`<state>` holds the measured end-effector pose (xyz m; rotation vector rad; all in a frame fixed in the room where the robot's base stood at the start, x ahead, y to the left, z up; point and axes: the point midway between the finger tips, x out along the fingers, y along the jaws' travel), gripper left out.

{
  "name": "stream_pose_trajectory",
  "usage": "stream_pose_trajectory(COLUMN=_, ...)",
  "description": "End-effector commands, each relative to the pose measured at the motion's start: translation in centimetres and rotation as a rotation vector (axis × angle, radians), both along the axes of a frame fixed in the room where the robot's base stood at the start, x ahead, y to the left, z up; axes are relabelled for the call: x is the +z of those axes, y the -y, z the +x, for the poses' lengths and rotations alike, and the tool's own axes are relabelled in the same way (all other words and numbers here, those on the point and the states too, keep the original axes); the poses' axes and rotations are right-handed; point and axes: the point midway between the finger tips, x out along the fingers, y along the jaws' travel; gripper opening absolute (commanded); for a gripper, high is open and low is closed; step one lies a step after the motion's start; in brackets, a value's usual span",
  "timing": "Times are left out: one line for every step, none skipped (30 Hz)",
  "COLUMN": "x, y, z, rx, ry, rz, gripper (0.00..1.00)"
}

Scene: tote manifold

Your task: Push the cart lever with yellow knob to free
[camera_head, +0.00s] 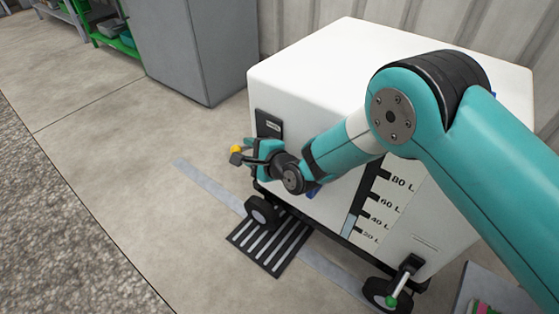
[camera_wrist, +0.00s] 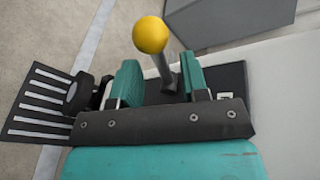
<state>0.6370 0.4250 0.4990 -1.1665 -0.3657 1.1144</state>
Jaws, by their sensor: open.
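The yellow knob (camera_head: 235,149) tops a short grey lever at the left end of the white cart (camera_head: 320,60). In the wrist view the yellow knob (camera_wrist: 150,35) stands beyond my fingers, and its grey rod (camera_wrist: 164,70) runs down to a dark plate (camera_wrist: 232,80). My gripper (camera_wrist: 161,78) is open, with one teal finger on each side of the rod as seen here. The rod appears closer to the right finger; contact cannot be told. In the head view my gripper (camera_head: 254,150) is beside the knob, and the lever's base is mostly hidden.
A second lever with a green knob (camera_head: 391,302) is at the cart's lower right by a wheel. A dark slotted floor grate (camera_head: 270,243) lies near the left wheel (camera_head: 262,211). A grey cabinet (camera_head: 190,45) stands behind. Floor to the left is clear.

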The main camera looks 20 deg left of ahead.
Motion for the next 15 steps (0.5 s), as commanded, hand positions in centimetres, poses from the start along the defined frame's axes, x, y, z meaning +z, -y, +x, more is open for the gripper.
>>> stream_pose_trajectory(x=0.8, y=1.1, z=-0.5, rx=-0.001, ry=-0.003, rz=-0.002, gripper=0.41)
stream_pose_trajectory(x=1.0, y=1.8, z=-0.8, rx=-0.002, ry=-0.003, rz=-0.002, gripper=0.41)
stream_pose_trajectory(x=1.3, y=2.6, z=-1.3, rx=-0.003, ry=-0.004, rz=-0.003, gripper=0.41)
stream_pose_trajectory(x=1.5, y=3.3, z=-1.7, rx=-0.003, ry=-0.005, rz=-0.002, gripper=0.41)
stream_pose_trajectory(x=1.7, y=3.9, z=-2.1, rx=-0.002, ry=-0.005, rz=-0.003, gripper=0.41)
stream_pose_trajectory(x=2.0, y=4.8, z=-2.5, rx=-0.003, ry=-0.005, rz=-0.003, gripper=0.41)
stream_pose_trajectory(x=2.1, y=5.5, z=-2.9, rx=-0.002, ry=-0.006, rz=-0.002, gripper=0.41)
stream_pose_trajectory(x=2.3, y=6.2, z=-3.3, rx=-0.002, ry=-0.007, rz=-0.003, gripper=0.41)
stream_pose_trajectory(x=2.7, y=7.0, z=-3.8, rx=-0.003, ry=-0.006, rz=-0.001, gripper=0.41)
stream_pose_trajectory(x=2.8, y=7.6, z=-4.1, rx=-0.004, ry=-0.007, rz=-0.001, gripper=0.41)
stream_pose_trajectory(x=2.8, y=8.1, z=-4.4, rx=-0.001, ry=-0.008, rz=-0.002, gripper=0.41)
stream_pose_trajectory(x=3.0, y=8.8, z=-4.8, rx=-0.001, ry=-0.008, rz=-0.002, gripper=0.41)
stream_pose_trajectory(x=3.2, y=9.3, z=-5.1, rx=-0.002, ry=-0.007, rz=-0.001, gripper=0.41)
stream_pose_trajectory(x=3.4, y=9.7, z=-5.3, rx=-0.003, ry=-0.007, rz=-0.001, gripper=0.41)
stream_pose_trajectory(x=3.4, y=10.1, z=-5.6, rx=0.000, ry=-0.007, rz=-0.002, gripper=0.41)
